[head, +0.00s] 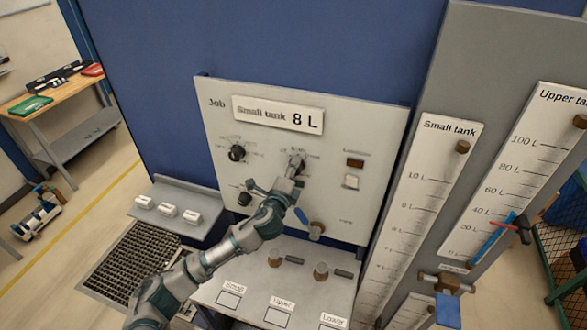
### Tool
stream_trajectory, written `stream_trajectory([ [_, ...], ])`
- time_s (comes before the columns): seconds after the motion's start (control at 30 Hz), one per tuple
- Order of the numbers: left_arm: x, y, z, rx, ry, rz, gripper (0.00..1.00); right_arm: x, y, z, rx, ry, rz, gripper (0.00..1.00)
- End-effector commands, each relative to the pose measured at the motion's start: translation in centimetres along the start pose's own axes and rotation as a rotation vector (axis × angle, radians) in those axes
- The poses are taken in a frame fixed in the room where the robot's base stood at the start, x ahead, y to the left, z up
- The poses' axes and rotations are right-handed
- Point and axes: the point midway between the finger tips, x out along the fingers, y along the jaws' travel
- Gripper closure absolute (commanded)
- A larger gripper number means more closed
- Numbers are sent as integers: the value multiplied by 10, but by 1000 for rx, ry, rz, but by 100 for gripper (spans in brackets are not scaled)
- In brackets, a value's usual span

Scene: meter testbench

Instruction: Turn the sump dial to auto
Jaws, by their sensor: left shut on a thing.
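A pale upright control panel (375,125) carries several dark round dials. One black dial (237,153) is at upper left and another (244,199) is below it. My left arm reaches up from the lower left, and its gripper (294,169) is at the upper-middle dial (297,158). The gripper is shut on that dial and covers much of it. The small print around the dials is too blurred to read, so I cannot tell the sump dial by its label or its setting. My right gripper is out of view.
A sign (279,115) on the panel reads "Small tank 8 L". A blue-handled valve (309,223) is just below right of my gripper. A shelf with knobs and label cards (278,317) lies below. Gauge boards (425,180) stand at right, a workbench (55,95) at far left.

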Motion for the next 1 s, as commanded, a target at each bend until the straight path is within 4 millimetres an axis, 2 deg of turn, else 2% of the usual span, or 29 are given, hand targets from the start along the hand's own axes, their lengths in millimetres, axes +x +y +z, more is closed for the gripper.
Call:
stream_trajectory([
  [0.03, 0, 7, -2, 6, 3, 12, 92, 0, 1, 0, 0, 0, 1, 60],
  [0.43, 0, 9, -3, 12, 4, 15, 92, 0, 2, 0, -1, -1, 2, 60],
  [0.47, 0, 9, -3, 12, 4, 15, 55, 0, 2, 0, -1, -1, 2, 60],
  [0.5, 0, 9, -3, 12, 4, 15, 45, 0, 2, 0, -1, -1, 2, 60],
  [0.57, 0, 8, -3, 12, 4, 14, 32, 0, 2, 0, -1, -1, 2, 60],
  [0.87, -2, 3, -1, 12, 2, 6, 32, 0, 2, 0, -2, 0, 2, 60],
  [1.0, -13, 3, -1, 11, 1, 6, 32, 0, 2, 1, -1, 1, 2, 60],
])
